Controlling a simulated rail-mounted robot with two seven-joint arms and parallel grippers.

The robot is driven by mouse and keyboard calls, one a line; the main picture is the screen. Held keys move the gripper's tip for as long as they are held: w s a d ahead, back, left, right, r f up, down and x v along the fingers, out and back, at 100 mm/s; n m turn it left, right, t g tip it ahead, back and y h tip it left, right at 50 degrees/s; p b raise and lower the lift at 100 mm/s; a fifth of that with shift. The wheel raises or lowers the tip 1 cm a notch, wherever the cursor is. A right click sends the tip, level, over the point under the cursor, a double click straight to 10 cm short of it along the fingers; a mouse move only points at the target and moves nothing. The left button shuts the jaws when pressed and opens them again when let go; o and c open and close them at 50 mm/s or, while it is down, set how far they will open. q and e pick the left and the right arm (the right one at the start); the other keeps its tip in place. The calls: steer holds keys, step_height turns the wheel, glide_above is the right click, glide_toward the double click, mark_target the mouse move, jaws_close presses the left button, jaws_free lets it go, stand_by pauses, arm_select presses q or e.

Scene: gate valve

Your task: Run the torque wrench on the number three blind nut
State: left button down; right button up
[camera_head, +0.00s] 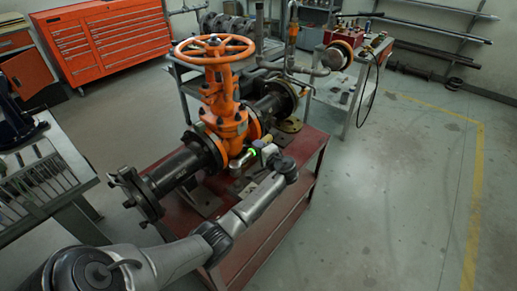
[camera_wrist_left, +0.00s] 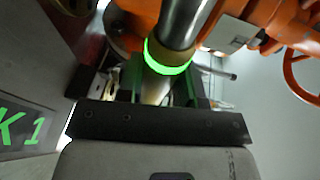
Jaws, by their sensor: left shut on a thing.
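The torque wrench (camera_head: 241,162) is a silver tool with a glowing green ring, beside the orange gate valve (camera_head: 226,115) and over the red bench. My left gripper (camera_head: 263,151) is shut on it. In the left wrist view, the wrench (camera_wrist_left: 184,22) runs up from between the fingers of my left gripper (camera_wrist_left: 165,82), with its green ring close to them. The blind flange (camera_head: 137,194) appears to be the bolted disc at the left pipe end. Its nuts are too small to number. My right gripper is not in view.
The red bench (camera_head: 300,165) carries the valve and pipe. The orange handwheel (camera_head: 215,47) stands above. A grey panel with green characters "K 1" (camera_wrist_left: 22,127) is close on the left in the wrist view. A slotted rack (camera_head: 40,178) stands left; the right floor is clear.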

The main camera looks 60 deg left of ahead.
arm_select(q)
steer(key=shift+f+b, duration=2.25)
steer(key=shift+f, duration=1.1)
steer(key=c, duration=1)
jaws_free()
steer(key=o, duration=0.3)
steer(key=shift+a, duration=0.1)
steer(key=shift+f, duration=0.2)
steer(key=d+r+p, duration=0.2)
steer(key=d+p, duration=0.2)
steer(key=d, duration=0.9)
steer(key=shift+w+d+r, duration=0.15)
steer(key=shift+w+d, duration=0.2)
steer(key=shift+w, duration=0.05)
